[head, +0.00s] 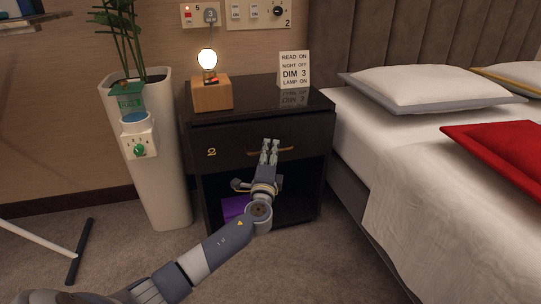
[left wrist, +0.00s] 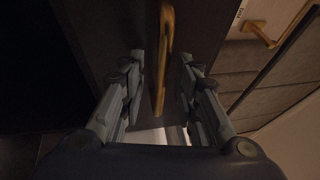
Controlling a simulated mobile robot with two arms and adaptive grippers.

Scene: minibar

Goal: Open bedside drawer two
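The dark bedside cabinet (head: 312,125) stands beside the bed. Its drawer front (head: 228,140) carries a gold number 2 and looks shut and flush. The brass bar handle (head: 286,149) runs across the drawer front, its middle hidden by my gripper. My left gripper (head: 269,146) is at the handle, fingers pointing at the drawer front. In the left wrist view the handle (left wrist: 165,45) passes upright between the two parted fingers (left wrist: 162,62), with gaps on both sides. No finger clearly touches it. My right gripper is not in view.
A lamp on a wooden block (head: 212,95) and a text sign (head: 294,70) stand on top. Below the drawer is an open shelf with a purple item (head: 235,207). A tall white planter (head: 165,170) is close on the left, the bed (head: 420,210) on the right.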

